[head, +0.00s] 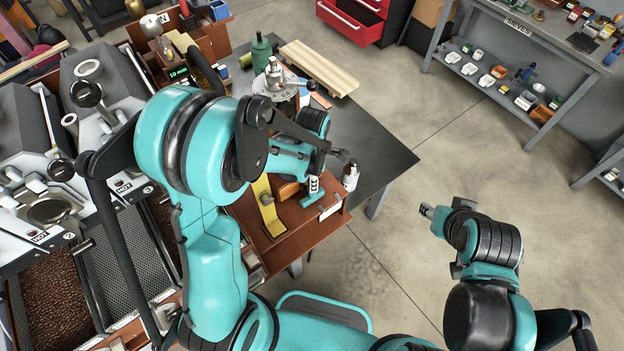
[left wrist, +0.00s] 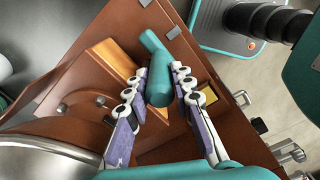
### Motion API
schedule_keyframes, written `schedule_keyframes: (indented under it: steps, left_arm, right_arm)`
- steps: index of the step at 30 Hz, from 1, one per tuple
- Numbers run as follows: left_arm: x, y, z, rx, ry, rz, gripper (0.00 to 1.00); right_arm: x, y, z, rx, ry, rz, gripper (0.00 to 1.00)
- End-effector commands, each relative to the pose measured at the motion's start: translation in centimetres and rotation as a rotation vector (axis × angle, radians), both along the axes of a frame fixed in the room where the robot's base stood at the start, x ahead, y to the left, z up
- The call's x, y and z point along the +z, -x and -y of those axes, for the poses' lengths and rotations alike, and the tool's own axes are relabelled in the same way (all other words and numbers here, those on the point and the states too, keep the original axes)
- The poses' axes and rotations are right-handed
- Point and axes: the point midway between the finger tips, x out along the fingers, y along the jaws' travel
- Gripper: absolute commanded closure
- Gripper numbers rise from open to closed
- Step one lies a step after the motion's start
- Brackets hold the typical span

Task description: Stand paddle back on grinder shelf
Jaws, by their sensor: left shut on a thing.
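My left gripper (head: 313,183) reaches down over a brown wooden shelf (head: 285,240). In the left wrist view its two padded fingers (left wrist: 163,80) are closed on a teal, T-shaped piece, which I take to be the paddle (left wrist: 158,94). The paddle also shows in the head view (head: 317,197), low over the shelf beside a wooden block (head: 286,188). My arm hides part of it, and I cannot tell whether it touches the shelf. My right gripper (head: 427,211) is over bare floor, away from the shelf; its fingers are too small to read.
A yellow strip (head: 268,208) stands left of the paddle on the shelf. A small bottle (head: 351,177) is close by on the right. A dark table (head: 375,150) lies behind, holding a pale slatted board (head: 318,67). Roaster units fill the left side. The floor right of the shelf is clear.

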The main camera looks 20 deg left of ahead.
Motion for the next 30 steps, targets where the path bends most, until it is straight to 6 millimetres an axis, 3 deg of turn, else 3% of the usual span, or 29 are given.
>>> schedule_keyframes:
  steps: [1,2,4,17,20,30]
  left_arm:
    - [0.1,0.0,0.0,0.0,0.0,0.0,1.0]
    - [0.1,0.0,0.0,0.0,0.0,0.0,0.72]
    - [0.1,0.0,0.0,0.0,0.0,0.0,0.56]
    - [1.0,0.0,0.0,0.0,0.0,0.0,0.56]
    - [2.3,0.0,0.0,0.0,0.0,0.0,0.56]
    - [10.1,0.0,0.0,0.0,0.0,0.0,0.56]
  right_arm:
    - [0.0,0.0,0.0,0.0,0.0,0.0,0.6]
    - [0.1,0.0,0.0,0.0,0.0,0.0,0.6]
    - [0.1,0.0,0.0,0.0,0.0,0.0,0.6]
    - [1.0,0.0,0.0,0.0,0.0,0.0,0.6]
    - [1.9,0.0,0.0,0.0,0.0,0.0,0.6]
    - [3.3,0.0,0.0,0.0,0.0,0.0,0.6]
